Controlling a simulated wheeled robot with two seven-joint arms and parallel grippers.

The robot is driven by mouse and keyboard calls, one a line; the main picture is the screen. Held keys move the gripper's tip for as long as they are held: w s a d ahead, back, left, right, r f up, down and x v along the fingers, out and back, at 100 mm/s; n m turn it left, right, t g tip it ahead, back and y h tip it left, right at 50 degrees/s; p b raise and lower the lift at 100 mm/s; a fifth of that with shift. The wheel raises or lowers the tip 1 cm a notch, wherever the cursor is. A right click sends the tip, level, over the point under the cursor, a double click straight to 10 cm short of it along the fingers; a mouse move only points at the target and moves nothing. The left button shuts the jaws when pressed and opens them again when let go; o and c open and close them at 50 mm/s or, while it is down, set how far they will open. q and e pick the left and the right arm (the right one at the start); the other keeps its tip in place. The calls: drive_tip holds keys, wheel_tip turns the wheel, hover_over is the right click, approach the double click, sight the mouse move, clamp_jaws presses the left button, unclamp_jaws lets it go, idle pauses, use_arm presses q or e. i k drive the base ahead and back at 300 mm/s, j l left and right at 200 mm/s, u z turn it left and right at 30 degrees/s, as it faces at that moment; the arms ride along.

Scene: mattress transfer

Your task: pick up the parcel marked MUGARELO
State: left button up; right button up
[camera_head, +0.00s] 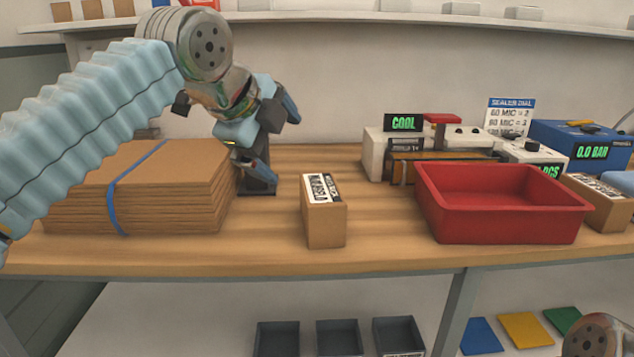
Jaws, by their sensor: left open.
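A small brown cardboard parcel (325,222) stands upright on the wooden table (375,250) near the middle. It has a white label with dark print on its top, too small to read for certain. Another brown parcel (602,207) with a printed label lies at the right edge, partly behind the red tray; its print is also unreadable. My left gripper (274,150) is open and empty, above and to the left of the middle parcel and apart from it. My right gripper is not in view.
A strapped stack of flat cardboard (140,190) lies at left under my left arm. A red tray (500,228) stands right of the middle parcel. A sealer with a COOL display (400,150) and a blue 0.0 BAR box (570,140) stand behind. Table around the middle parcel is clear.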

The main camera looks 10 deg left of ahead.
sight(324, 207)
drive_tip(key=k+j, duration=0.2)
drive_tip(key=k, duration=0.3)
drive_tip(key=k+j, duration=0.15)
drive_tip(key=k, duration=0.3)
